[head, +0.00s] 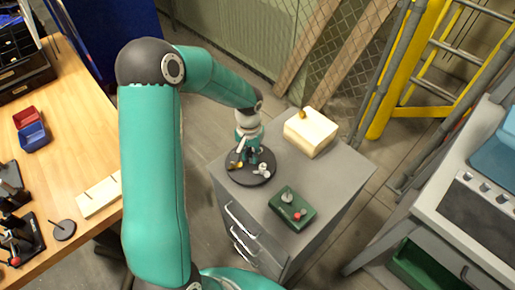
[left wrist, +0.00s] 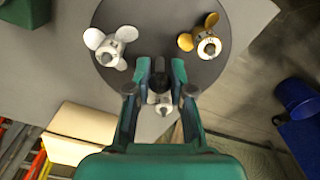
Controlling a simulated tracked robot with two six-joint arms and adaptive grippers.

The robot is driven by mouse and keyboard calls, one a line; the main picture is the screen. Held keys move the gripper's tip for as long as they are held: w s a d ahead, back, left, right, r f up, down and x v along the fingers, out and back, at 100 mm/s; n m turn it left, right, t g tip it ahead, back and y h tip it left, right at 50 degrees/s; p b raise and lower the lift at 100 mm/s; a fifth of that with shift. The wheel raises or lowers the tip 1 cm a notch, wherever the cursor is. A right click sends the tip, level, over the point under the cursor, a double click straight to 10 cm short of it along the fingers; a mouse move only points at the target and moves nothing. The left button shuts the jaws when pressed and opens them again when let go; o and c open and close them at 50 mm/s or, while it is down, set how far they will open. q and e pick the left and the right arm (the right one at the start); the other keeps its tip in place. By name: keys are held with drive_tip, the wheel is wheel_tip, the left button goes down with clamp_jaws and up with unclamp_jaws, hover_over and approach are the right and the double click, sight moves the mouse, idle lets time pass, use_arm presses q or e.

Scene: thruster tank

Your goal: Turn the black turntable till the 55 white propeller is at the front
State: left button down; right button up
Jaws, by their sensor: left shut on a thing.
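The black turntable (head: 257,180) lies on the grey cabinet top; it also shows in the left wrist view (left wrist: 150,20). A white propeller (head: 264,170) stands near its right front, at the upper left of the left wrist view (left wrist: 110,46). A gold propeller (head: 235,164) is at its left, upper right in the left wrist view (left wrist: 203,43). Another pale propeller (left wrist: 161,103) is partly hidden by my fingers. No size marks are readable. My right gripper is not seen.
A cream box (head: 311,132) stands behind the turntable. A green block with a red knob (head: 293,209) lies in front on the right. The cabinet's (head: 340,180) right side is bare. A wooden bench (head: 85,110) is at left, a yellow ladder (head: 400,70) behind.

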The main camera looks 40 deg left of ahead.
use_arm(q)
drive_tip(key=shift+n+b, duration=1.3)
drive_tip(key=shift+n, duration=0.2)
drive_tip(key=shift+f+n+b, duration=0.1)
drive_tip(key=shift+n+b, duration=0.9)
drive_tip(key=shift+n, duration=0.6)
drive_tip(key=shift+b, duration=0.3)
drive_tip(key=shift+n, duration=0.4)
drive_tip(key=shift+n+b, duration=0.85)
drive_tip(key=shift+n, duration=0.45)
